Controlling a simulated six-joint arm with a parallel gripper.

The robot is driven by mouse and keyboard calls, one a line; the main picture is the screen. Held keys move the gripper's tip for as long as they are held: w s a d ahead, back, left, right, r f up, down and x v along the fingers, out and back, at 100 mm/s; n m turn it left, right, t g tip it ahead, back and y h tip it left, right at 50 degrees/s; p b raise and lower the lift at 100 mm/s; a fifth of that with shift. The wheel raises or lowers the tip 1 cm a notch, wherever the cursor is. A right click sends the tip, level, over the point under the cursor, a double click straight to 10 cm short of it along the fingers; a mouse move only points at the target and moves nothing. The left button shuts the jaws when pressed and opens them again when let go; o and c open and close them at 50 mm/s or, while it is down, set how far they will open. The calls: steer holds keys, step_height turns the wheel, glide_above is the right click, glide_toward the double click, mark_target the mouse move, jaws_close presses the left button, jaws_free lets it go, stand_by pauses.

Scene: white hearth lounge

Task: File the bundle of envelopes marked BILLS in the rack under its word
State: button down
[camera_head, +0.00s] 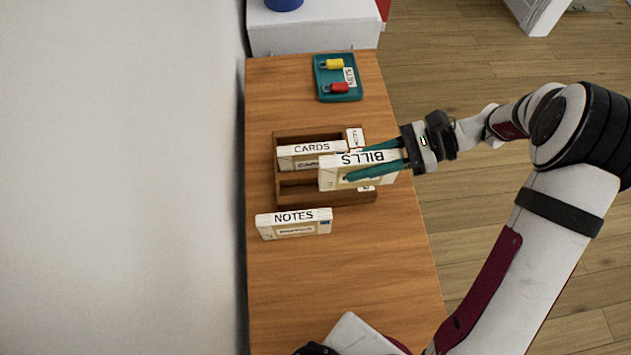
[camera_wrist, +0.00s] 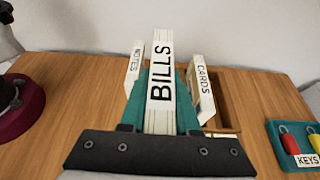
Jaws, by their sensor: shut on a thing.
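The BILLS bundle (camera_head: 330,172) is a cream block of envelopes, its word upside down in the head view. My gripper (camera_head: 375,164) is shut on it, with teal fingers on both sides; the bundle also shows between the fingers in the wrist view (camera_wrist: 160,80). It is over the near part of the wooden rack (camera_head: 291,200); I cannot tell whether it is clear of the rack. The CARDS bundle (camera_head: 312,152) stands in the rack behind it. The NOTES bundle (camera_head: 294,224) stands on the table in front of the rack. The rack's labels are partly hidden by my gripper.
A teal tray (camera_head: 322,91) marked KEYS, with a yellow and a red key tag, lies at the far end of the wooden table (camera_head: 300,300). A white wall is on the left. The near part of the table is mostly clear.

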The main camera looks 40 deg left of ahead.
glide_above(316, 177)
steer(key=s+d, duration=0.1)
step_height(316, 177, down, 5)
steer(key=f, duration=0.3)
steer(key=shift+s+f, duration=0.15)
steer(key=shift+s, duration=0.1)
steer(key=shift+f, duration=0.45)
steer(key=shift+f, duration=0.1)
steer(key=c, duration=0.6)
jaws_free()
steer(key=shift+c, duration=0.2)
